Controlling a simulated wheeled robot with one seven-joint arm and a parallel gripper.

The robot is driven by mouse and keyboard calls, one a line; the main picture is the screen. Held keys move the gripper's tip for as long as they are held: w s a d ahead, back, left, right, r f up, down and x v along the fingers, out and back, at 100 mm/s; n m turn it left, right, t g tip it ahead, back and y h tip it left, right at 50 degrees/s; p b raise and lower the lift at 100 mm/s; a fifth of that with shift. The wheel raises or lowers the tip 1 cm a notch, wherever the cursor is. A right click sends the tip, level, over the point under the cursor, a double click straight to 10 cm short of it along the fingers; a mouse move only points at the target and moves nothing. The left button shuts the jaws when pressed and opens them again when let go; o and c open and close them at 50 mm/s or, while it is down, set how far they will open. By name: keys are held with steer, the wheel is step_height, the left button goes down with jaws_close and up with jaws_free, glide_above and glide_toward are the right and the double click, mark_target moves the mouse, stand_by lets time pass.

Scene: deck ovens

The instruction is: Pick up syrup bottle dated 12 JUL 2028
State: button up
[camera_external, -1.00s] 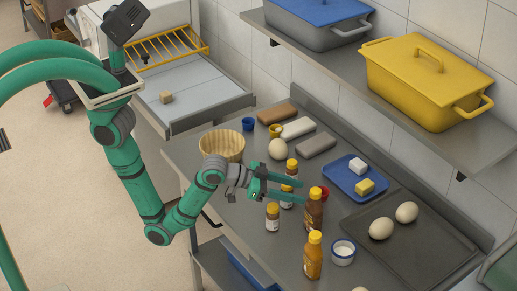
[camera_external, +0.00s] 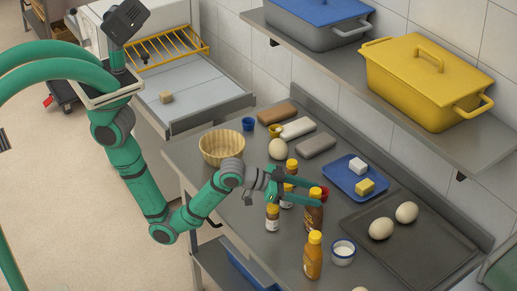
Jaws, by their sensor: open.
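Several bottles with yellow caps stand on the steel worktop: a dark brown bottle (camera_external: 313,220), an amber bottle (camera_external: 313,262) nearer the front edge, a small bottle with a pale label (camera_external: 272,222), and another bottle (camera_external: 291,168) partly hidden behind my gripper. No date can be read on any of them, so I cannot tell which is dated 12 JUL 2028. My gripper (camera_external: 319,195) is open and points right. Its fingertips are at the dark brown bottle's cap, which appears between them; contact cannot be told.
A wooden bowl (camera_external: 222,143) and an egg (camera_external: 278,149) are left of the bottles. A shelf (camera_external: 350,78) with lidded pans overhangs the back.

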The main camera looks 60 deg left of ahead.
steer(key=shift+d+x, duration=0.15)
steer(key=shift+x, duration=1.25)
steer(key=shift+d+x, duration=0.2)
steer(key=shift+x, duration=1.2)
steer(key=shift+s+r, duration=0.15)
steer(key=shift+s, duration=0.05)
jaws_close()
